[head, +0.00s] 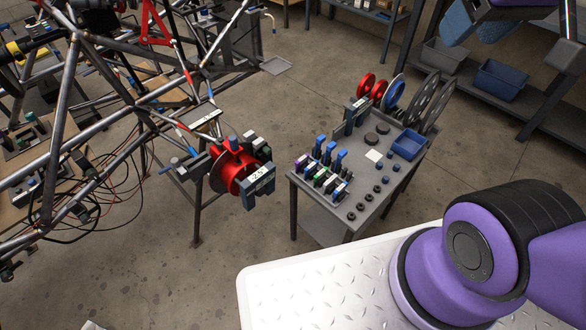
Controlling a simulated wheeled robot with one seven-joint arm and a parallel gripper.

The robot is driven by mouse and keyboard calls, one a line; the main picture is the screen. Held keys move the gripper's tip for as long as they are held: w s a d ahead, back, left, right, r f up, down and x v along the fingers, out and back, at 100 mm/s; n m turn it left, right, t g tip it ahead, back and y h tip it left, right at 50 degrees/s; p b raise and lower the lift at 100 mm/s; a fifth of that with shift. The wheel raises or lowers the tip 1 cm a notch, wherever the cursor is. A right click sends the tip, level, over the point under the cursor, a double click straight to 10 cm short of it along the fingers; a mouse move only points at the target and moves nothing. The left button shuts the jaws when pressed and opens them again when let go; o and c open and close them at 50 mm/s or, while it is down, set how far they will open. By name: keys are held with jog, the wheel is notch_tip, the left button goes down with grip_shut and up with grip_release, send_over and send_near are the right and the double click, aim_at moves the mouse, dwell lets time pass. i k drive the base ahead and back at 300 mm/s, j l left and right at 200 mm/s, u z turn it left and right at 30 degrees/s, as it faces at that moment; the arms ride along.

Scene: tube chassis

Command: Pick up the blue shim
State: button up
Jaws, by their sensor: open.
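A rack on the grey cart (376,218) holds a row of small upright pieces in purple, green and blue. Several tall blue pieces (340,160) stand at its back, and a smaller blue piece (339,189) is near its front right. I cannot tell which of these is the blue shim. My gripper (474,32) is at the top right, partly cut off by the picture edge. Its two blue-tipped fingers are apart with nothing between them. It appears high above the floor, to the right of the cart and well away from the rack.
The cart also bears a blue bin (409,143), red and grey wheels (366,84) and small black rings (361,206). A tube chassis (75,75) with a red hub (230,170) stands to the left. A shelf with bins (501,82) is behind. Open floor lies between.

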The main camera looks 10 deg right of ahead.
aim_at(310, 167)
jog(key=i+l+u, duration=0.1)
jog(key=l+u, duration=0.6)
jog(key=i+l+u, duration=0.1)
jog(key=l+u, duration=0.25)
jog(key=l, duration=0.15)
